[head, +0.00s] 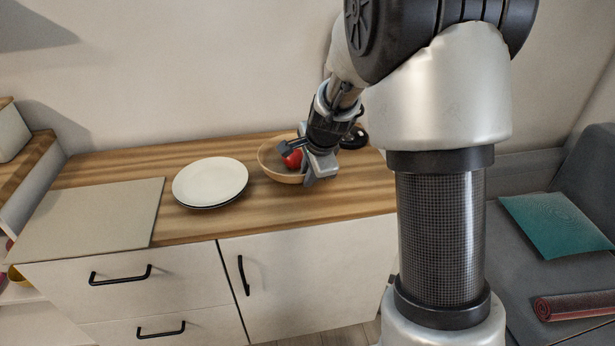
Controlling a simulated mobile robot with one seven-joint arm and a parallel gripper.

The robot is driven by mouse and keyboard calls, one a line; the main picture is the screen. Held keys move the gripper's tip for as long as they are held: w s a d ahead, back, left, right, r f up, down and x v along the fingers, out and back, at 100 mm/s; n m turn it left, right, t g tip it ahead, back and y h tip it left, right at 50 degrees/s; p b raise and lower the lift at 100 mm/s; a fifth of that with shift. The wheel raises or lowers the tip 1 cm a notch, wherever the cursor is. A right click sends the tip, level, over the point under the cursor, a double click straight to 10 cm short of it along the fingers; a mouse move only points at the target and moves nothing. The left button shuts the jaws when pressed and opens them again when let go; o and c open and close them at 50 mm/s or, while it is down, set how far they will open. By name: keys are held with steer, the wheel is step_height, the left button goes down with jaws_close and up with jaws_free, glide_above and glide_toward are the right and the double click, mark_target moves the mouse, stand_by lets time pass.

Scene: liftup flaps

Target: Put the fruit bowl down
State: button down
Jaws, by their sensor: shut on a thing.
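The fruit bowl (269,167) is a light wooden bowl with a red fruit (292,159) in it. It is at the right part of the wooden counter top, just right of the white plate. My gripper (300,166) is over the bowl's right side and shut on the bowl, its fingers hiding part of the rim and the inside. I cannot tell whether the bowl's base touches the counter or is slightly above it.
A white plate (210,181) lies left of the bowl on the wooden counter (290,207). A grey-beige board (95,212) covers the counter's left front. A dark round object (354,138) is behind my gripper. Free counter shows in front of the bowl.

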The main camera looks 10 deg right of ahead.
steer(key=c, duration=2.2)
jaws_free()
steer(key=shift+f, duration=0.1)
steer(key=o, duration=0.5)
steer(key=shift+c, duration=0.2)
